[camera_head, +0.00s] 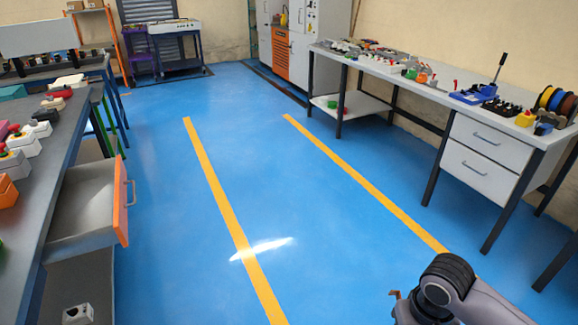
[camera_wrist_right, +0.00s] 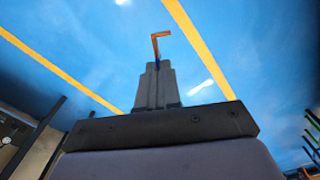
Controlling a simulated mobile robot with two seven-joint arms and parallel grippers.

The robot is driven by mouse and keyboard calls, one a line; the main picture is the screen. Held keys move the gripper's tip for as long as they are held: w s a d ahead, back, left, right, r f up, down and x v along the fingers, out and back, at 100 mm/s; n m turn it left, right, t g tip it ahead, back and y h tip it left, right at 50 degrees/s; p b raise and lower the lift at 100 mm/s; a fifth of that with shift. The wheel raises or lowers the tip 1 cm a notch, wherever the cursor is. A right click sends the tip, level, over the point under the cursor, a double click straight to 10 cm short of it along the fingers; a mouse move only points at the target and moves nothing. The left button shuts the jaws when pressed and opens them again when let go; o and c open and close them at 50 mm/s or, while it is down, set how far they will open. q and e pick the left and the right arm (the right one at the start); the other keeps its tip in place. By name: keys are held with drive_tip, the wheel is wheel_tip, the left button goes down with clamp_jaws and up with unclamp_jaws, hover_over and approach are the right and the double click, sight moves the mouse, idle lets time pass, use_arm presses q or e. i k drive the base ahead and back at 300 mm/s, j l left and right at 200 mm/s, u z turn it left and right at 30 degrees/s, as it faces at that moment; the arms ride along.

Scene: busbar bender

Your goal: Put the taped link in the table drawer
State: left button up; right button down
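My right gripper (camera_wrist_right: 156,70) is shut on the taped link (camera_wrist_right: 160,35), a small bent copper-orange strip with a bit of blue at the fingertips. The link sticks out past the fingers over the blue floor. In the head view my right arm is at the bottom right; a small copper-coloured bit of the link (camera_head: 394,293) shows at its left side, with the fingers mostly hidden. The table drawer (camera_head: 122,205), with an orange front, stands pulled out from the left table, and its visible inside looks empty. It is far left of my right gripper. My left gripper is not in view.
The left table (camera_head: 78,125) holds several switch boxes and coloured parts. The right workbench (camera_head: 440,105) carries tools and spools, with two shut white drawers (camera_head: 480,170) below. Blue floor with yellow lines lies clear between them. A grey-and-orange cabinet (camera_head: 282,55) stands behind.

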sight(95, 208)
drive_tip(key=i+l+u, duration=0.1)
drive_tip(key=u, duration=0.35)
drive_tip(key=i+l+u, duration=0.25)
drive_tip(key=u, duration=0.25)
drive_tip(key=i+l+u, duration=0.15)
drive_tip(key=u, duration=0.3)
drive_tip(key=i+l+u, duration=0.1)
drive_tip(key=l+u, duration=0.55)
drive_tip(key=u, duration=0.3)
drive_tip(key=i+l+u, duration=0.1)
drive_tip(key=l+u, duration=0.3)
drive_tip(key=l, duration=0.25)
drive_tip(key=l+u, duration=0.4)
drive_tip(key=l, duration=0.2)
